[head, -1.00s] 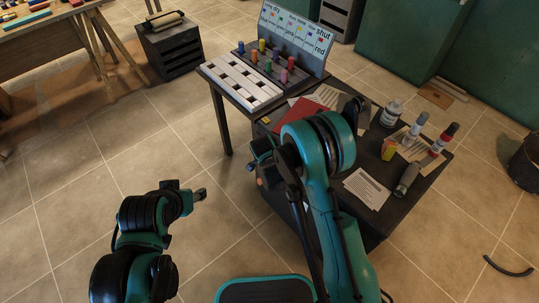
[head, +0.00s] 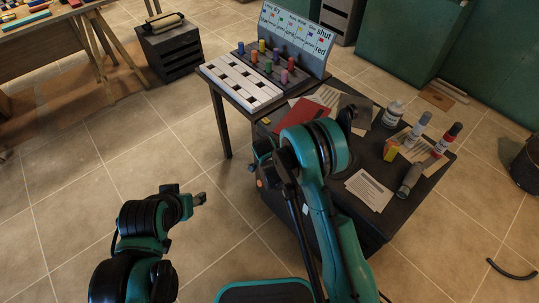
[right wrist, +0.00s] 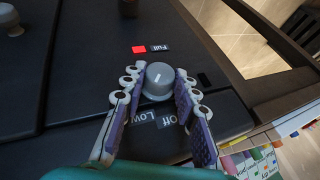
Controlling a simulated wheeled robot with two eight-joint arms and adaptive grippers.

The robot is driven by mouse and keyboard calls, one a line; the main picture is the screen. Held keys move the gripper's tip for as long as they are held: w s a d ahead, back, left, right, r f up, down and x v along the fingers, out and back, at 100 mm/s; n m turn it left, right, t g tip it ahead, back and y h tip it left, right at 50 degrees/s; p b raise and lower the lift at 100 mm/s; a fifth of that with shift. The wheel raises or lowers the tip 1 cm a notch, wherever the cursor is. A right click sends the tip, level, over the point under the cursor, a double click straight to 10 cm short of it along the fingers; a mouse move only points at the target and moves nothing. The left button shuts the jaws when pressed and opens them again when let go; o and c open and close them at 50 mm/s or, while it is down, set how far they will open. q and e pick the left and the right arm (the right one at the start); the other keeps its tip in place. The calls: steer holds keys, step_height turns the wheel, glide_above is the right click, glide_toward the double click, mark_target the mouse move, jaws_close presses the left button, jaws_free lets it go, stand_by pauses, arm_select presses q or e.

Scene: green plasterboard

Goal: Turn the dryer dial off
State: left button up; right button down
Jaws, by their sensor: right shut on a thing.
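The dryer dial (right wrist: 158,81) is a round grey knob with a short white pointer mark on a dark panel (right wrist: 70,95). The mark slants toward the upper right in the right wrist view. A "Full" label (right wrist: 160,48) with a red square is above the dial; "Low" (right wrist: 143,117) and "Off" (right wrist: 168,120) labels are below it. My right gripper (right wrist: 157,88) is shut on the dial, with one finger on each side. In the head view my arm hides the dial. My left gripper (head: 200,199) is over open floor, away from the dryer; its finger opening is unclear.
The dark cabinet top (head: 356,143) holds bottles (head: 394,113), papers (head: 369,188) and a red sheet (head: 299,114). A small table (head: 240,82) with coloured pegs and a sign board (head: 296,38) stands behind.

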stand_by(0.8)
steer(key=shift+w+a+n+g+h+p, duration=0.2)
steer(key=shift+n+g+h+p, duration=0.15)
steer(key=shift+g+h, duration=0.65)
steer(key=shift+w+a+n+g+h+b, duration=0.2)
steer(key=shift+g+h, duration=0.35)
steer(key=shift+g, duration=0.4)
steer(key=shift+w+d+n+g+h+b, duration=0.2)
steer(key=shift+g+h, duration=0.35)
steer(key=shift+g, duration=0.4)
steer(key=shift+s+a, duration=0.15)
steer(key=c, duration=1.2)
jaws_free()
steer(key=shift+o, duration=0.2)
steer(key=v, duration=1.2)
